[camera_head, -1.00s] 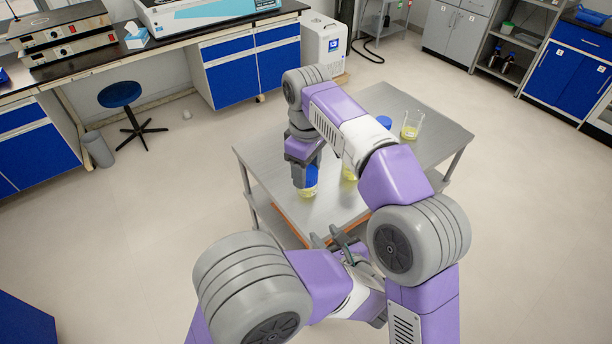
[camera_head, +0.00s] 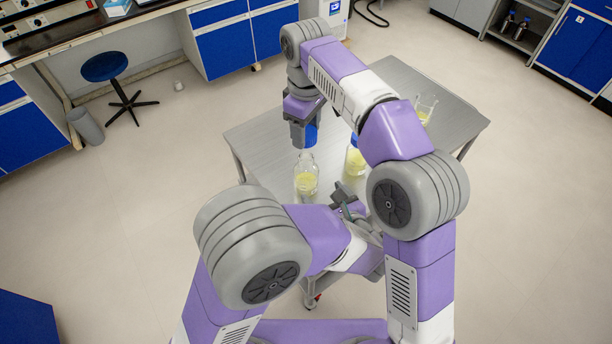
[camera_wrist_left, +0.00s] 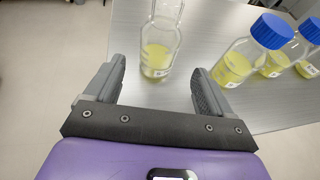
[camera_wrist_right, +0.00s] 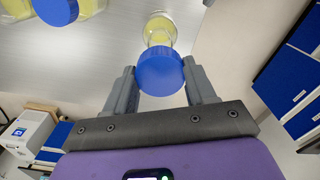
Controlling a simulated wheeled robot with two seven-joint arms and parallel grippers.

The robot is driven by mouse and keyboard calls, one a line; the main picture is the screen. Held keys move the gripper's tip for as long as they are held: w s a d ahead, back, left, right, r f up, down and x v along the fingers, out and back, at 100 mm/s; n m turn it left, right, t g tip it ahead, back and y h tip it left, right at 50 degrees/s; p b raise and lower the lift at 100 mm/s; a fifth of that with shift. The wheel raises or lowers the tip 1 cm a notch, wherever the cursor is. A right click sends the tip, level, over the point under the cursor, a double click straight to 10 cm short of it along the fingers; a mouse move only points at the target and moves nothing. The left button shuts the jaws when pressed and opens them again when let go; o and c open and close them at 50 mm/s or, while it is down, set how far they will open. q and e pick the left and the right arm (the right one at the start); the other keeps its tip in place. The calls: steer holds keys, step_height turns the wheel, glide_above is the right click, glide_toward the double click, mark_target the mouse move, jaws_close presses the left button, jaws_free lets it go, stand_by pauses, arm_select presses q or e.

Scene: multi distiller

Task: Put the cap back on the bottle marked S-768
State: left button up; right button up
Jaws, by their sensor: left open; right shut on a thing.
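An uncapped clear bottle with yellow liquid (camera_head: 306,180) stands upright on the grey table. My right gripper (camera_head: 303,138) is shut on a blue cap (camera_wrist_right: 160,73) and holds it just above the bottle's neck. In the right wrist view, the cap partly hides the bottle (camera_wrist_right: 160,30). My left gripper (camera_head: 345,196) is open near the table's front edge. In the left wrist view, the open bottle (camera_wrist_left: 160,52) stands ahead, lined up with the gap between its fingers. The label is too small to read.
Blue-capped bottles with yellow liquid (camera_wrist_left: 250,50) stand to the right of the open one; one shows in the head view (camera_head: 355,160). The table's left part is clear.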

mark_target(306, 174)
arm_select(q)
steer(key=shift+o, duration=1.1)
steer(key=shift+w+a+f, duration=0.2)
steer(key=shift+w, duration=0.15)
steer(key=x, duration=1)
steer(key=shift+w+a+f, duration=0.1)
steer(key=shift+w+a, duration=0.1)
steer(key=shift+w, duration=0.15)
steer(key=shift+c, duration=0.4)
steer(key=c, duration=1.3)
steer(key=shift+c, duration=0.2)
arm_select(e)
steer(key=shift+f, duration=2.5)
steer(key=shift+f, duration=0.9)
steer(key=shift+f, duration=0.5)
